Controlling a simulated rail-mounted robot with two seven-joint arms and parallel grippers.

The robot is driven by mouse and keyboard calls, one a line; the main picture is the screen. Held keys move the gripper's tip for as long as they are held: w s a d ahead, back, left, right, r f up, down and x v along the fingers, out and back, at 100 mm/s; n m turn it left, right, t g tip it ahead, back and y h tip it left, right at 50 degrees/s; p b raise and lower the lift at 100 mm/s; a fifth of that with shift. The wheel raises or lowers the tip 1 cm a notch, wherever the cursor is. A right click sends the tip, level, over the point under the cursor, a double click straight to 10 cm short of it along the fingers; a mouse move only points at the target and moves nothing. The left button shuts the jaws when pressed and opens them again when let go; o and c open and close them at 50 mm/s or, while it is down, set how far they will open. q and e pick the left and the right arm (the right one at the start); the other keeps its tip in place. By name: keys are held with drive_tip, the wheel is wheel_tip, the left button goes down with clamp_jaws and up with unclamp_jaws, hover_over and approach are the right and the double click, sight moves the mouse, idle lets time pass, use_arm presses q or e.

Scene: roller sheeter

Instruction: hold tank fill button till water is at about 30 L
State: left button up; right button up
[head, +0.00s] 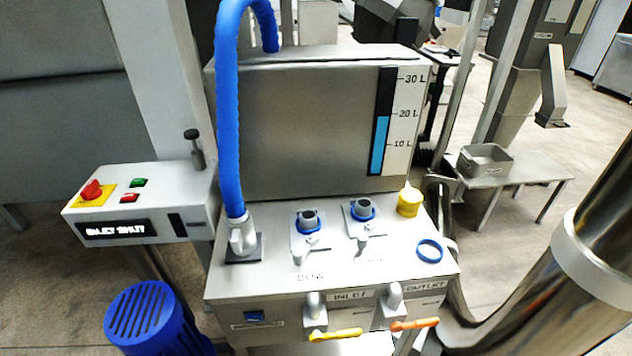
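The steel tank (305,125) stands at the centre with a level gauge (378,145) on its right front. The blue water column tops out close to the 20 L mark, below the 30 L mark. A small blue button (254,317) sits on the front face of the steel base box, at its left, above a label too small to read. I cannot tell whether it is the tank fill button. Neither of my grippers is in view, and nothing is seen touching the blue button.
A control box (145,215) at left has red and green buttons and a display apparently reading "INLET SHUT". A blue hose (228,110) rises from the base box. Yellow (335,334) and orange (414,324) valve handles stick out at its front. A blue motor (150,318) stands lower left.

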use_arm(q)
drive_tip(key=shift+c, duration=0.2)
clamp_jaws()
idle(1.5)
